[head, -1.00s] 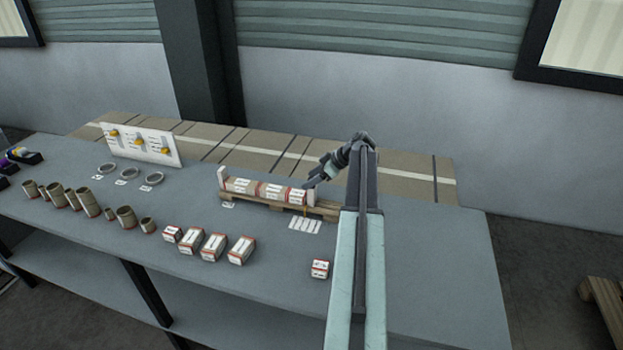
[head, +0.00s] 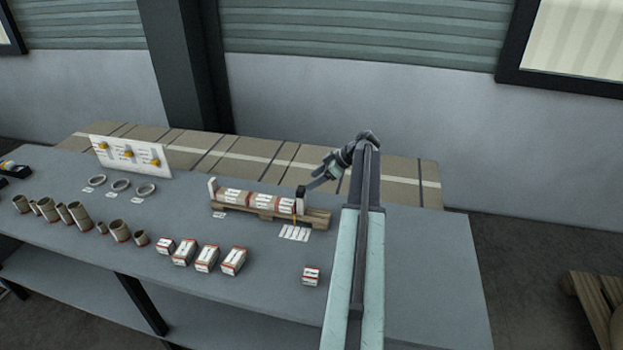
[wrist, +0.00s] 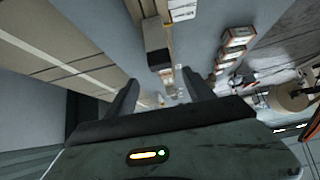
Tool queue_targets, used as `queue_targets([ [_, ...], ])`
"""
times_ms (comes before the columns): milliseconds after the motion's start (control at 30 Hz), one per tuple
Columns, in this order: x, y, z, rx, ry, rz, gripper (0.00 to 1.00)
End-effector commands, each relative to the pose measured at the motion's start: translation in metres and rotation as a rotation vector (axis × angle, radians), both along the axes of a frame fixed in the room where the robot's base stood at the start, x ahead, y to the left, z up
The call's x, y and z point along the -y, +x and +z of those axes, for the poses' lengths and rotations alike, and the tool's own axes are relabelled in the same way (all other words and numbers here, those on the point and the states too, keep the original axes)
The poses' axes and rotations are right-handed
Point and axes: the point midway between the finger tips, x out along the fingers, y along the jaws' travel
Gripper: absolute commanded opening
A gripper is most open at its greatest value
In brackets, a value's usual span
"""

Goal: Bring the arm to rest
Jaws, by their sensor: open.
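My arm reaches out over the grey bench (head: 430,270). My gripper (head: 312,185) is beside the right end of a small wooden pallet (head: 262,216). In the wrist view my gripper (wrist: 161,78) shows two dark fingers spread apart with nothing held between them. A dark-topped end block (head: 300,198) stands at the pallet's right end; it also shows in the wrist view (wrist: 157,58), beyond the fingertips and apart from them. White-and-red boxes (head: 262,201) lie in a row on the pallet, up to a pale end board (head: 212,190) at the left.
Several small boxes (head: 207,259) and a lone box (head: 311,275) stand at the bench front. Cardboard tubes (head: 118,230), rings (head: 121,185) and a white panel (head: 130,155) are at the left. Brown cartons (head: 290,160) line the back. The bench's right end is clear.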

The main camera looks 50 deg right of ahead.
Motion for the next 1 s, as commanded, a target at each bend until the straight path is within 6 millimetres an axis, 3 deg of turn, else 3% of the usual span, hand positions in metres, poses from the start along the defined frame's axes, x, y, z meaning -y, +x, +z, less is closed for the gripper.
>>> queue_targets([
  [300,-0.004,0.004,-0.001,0.0,0.0,0.007,0.62],
  [367,-0.015,0.015,-0.002,0.0,0.0,0.027,0.62],
  [467,-0.058,0.055,-0.004,0.0,0.001,0.103,0.62],
  [567,-0.131,0.103,-0.007,-0.001,0.001,0.213,0.62],
  [600,-0.164,0.118,-0.009,-0.004,-0.003,0.26,0.62],
  [733,-0.276,0.148,-0.02,-0.04,-0.033,0.413,0.62],
  [867,-0.39,0.151,-0.036,-0.125,-0.066,0.527,0.62],
  [900,-0.423,0.147,-0.041,-0.162,-0.075,0.548,0.62],
  [1000,-0.495,0.127,-0.055,-0.263,-0.102,0.568,0.62],
])
